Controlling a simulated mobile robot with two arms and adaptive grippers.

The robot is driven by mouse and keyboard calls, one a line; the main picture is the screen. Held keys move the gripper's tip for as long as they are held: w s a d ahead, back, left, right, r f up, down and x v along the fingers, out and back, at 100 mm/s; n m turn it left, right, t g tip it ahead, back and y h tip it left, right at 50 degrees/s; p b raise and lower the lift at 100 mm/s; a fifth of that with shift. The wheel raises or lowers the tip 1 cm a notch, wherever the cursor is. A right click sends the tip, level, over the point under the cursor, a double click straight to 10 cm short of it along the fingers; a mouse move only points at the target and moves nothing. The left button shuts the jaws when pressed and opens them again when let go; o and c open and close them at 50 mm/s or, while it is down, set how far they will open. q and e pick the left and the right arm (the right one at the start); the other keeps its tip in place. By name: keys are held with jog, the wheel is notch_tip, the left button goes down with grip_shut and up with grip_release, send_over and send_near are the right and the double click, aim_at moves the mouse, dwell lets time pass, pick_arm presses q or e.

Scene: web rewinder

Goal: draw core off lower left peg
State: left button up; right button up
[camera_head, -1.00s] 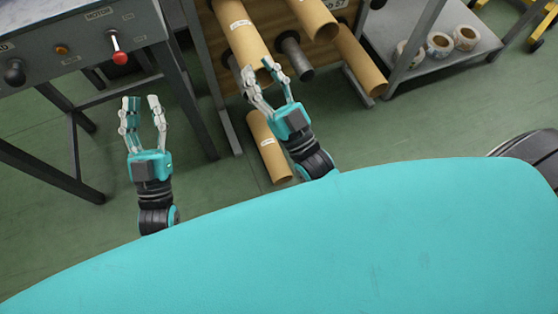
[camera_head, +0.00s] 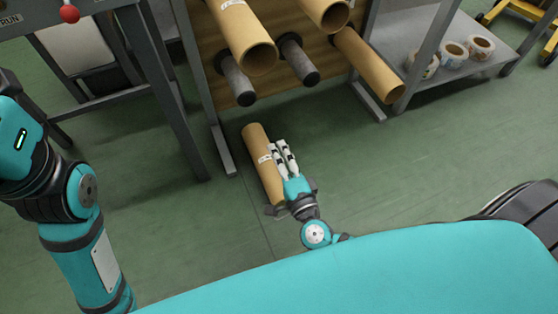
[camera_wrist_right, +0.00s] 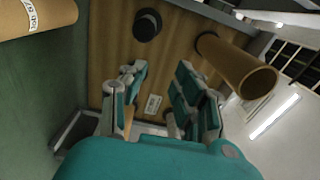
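The lower left peg (camera_head: 237,82) is a grey rod with a black end and carries no core in the head view. A cardboard core (camera_head: 256,148) with a white label appears to lie on the floor below it. My right gripper (camera_head: 281,146) is beside this core, overlapping its right side in the head view; contact cannot be told. In the right wrist view the right gripper's fingers (camera_wrist_right: 158,72) are apart with nothing between them. A labelled core (camera_wrist_right: 35,14) shows at upper left there. My left gripper is out of view; only its arm shows at left.
Another bare peg (camera_head: 298,60) is right of the lower left one. Cores sit upper left (camera_head: 240,32), upper right (camera_head: 325,10) and lower right (camera_head: 370,66).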

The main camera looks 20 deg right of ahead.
jog(key=w, duration=1.1)
jog(key=shift+w+a+f, duration=0.25)
jog(key=shift+w+f, duration=0.1)
grip_shut()
dwell(0.4)
